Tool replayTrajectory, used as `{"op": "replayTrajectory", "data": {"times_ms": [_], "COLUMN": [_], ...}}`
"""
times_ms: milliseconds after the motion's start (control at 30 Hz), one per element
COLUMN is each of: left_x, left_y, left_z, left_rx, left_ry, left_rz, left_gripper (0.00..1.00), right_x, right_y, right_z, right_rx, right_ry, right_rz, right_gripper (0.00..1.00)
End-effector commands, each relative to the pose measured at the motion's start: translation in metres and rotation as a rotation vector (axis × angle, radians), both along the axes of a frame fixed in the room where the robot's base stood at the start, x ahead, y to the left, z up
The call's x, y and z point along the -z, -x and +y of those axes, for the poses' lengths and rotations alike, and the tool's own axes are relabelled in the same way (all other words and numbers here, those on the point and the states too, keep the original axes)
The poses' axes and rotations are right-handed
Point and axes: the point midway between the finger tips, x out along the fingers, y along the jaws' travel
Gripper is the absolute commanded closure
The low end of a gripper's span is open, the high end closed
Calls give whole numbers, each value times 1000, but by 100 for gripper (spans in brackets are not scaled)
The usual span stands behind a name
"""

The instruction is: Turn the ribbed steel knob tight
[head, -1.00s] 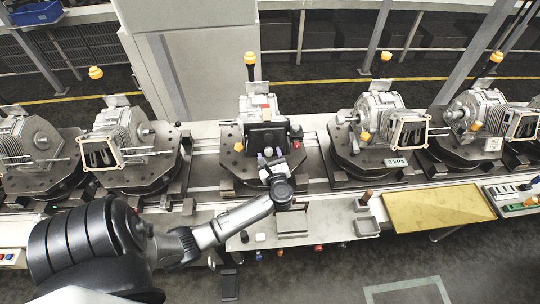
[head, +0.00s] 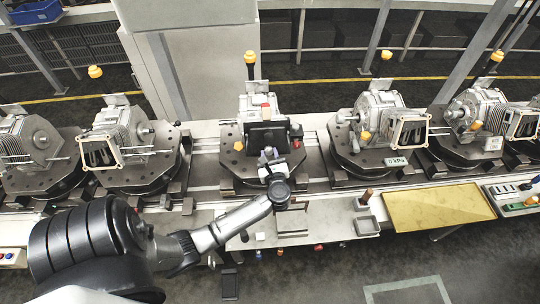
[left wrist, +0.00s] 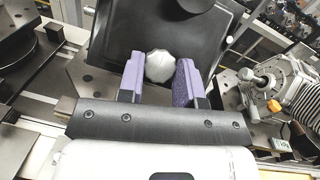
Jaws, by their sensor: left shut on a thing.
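The ribbed steel knob (left wrist: 160,66) shows in the left wrist view as a silver, lobed knob on the front of a dark square housing (left wrist: 112,38). The purple fingers of my left gripper (left wrist: 160,84) stand on either side of it and are shut on it. In the head view my left gripper (head: 268,156) reaches the front of the middle unit's dark housing (head: 267,135). The knob is mostly hidden there by the gripper and wrist. My right gripper is not in view.
The middle unit sits on a dark round fixture plate (head: 231,162) on the conveyor line. Similar units (head: 380,110) stand to both sides. A shelf with small parts and a tan board (head: 437,207) lie in front. A yellow-topped post (head: 249,60) rises behind.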

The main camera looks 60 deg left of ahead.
Motion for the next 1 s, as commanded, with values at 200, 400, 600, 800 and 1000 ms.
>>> {"op": "replayTrajectory", "data": {"times_ms": [200,400,600,800,1000], "left_x": [0,-2,-2,-2,0], "left_y": [3,4,4,5,5], "left_z": [1,1,1,2,2], "left_rx": [74,150,211,250,269], "left_ry": [-50,-100,-141,-169,-181], "left_rz": [123,243,339,403,433], "left_gripper": [91,91,91,91,91], "right_x": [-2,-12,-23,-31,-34], "right_y": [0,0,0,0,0], "right_z": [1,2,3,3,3], "right_rx": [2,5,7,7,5], "right_ry": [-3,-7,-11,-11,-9], "right_rz": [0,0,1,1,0], "right_gripper": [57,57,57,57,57]}}
